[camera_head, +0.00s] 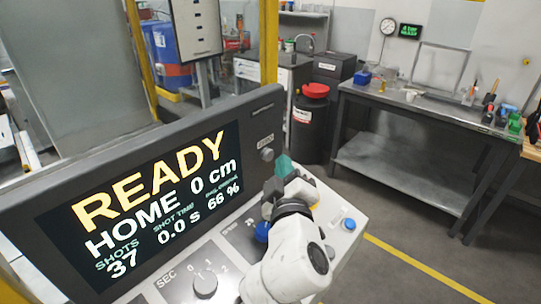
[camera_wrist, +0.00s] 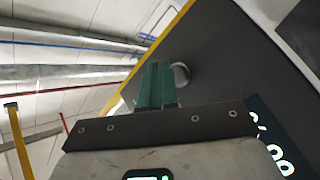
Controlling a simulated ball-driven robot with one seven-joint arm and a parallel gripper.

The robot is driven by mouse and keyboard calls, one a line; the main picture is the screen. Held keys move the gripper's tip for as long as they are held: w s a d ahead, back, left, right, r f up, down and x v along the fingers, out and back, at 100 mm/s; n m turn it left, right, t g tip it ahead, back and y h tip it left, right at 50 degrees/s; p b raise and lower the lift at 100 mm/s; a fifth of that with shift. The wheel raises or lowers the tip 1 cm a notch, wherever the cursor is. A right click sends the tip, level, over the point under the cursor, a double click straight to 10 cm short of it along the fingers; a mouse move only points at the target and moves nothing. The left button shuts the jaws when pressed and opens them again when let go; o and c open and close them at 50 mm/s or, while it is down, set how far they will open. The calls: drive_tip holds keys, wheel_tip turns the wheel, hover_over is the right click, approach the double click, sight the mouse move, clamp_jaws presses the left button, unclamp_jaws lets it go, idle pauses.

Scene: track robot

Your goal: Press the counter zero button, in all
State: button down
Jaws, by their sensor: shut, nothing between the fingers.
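A grey round button (camera_head: 267,154) sits on the dark bezel right of the screen, under a small label too small to read. It also shows in the wrist view (camera_wrist: 181,75), beside the fingertips. The screen (camera_head: 150,205) reads READY, HOME 0 cm, SHOTS 37, 0.0 S and 66 %. My gripper (camera_head: 284,166) has green fingers, shut and empty. They are just right of the grey button in the head view; I cannot tell whether they touch it. In the wrist view the shut fingers (camera_wrist: 157,85) point up the picture.
The sloped panel below the screen has a dark knob (camera_head: 205,285) and a blue button (camera_head: 348,223). My arm hides part of this panel. A workbench (camera_head: 400,160) stands at the back right, with open floor before it.

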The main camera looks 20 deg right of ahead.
drive_tip(key=shift+w+a, duration=0.25)
drive_tip(key=shift+w, duration=0.1)
drive_tip(key=shift+w+a+b, duration=0.3)
drive_tip(key=shift+w+b, duration=0.1)
drive_tip(key=shift+b, duration=0.05)
idle(0.9)
drive_tip(key=shift+s, duration=0.1)
drive_tip(key=shift+s+d, duration=0.5)
drive_tip(key=shift+s, duration=0.15)
drive_tip(key=s+d+p, duration=0.1)
drive_tip(key=s, duration=0.1)
drive_tip(key=s+d, duration=0.2)
drive_tip(key=shift+s+p, duration=0.1)
drive_tip(key=shift+p, duration=0.3)
drive_tip(key=shift+a, duration=0.1)
idle(0.7)
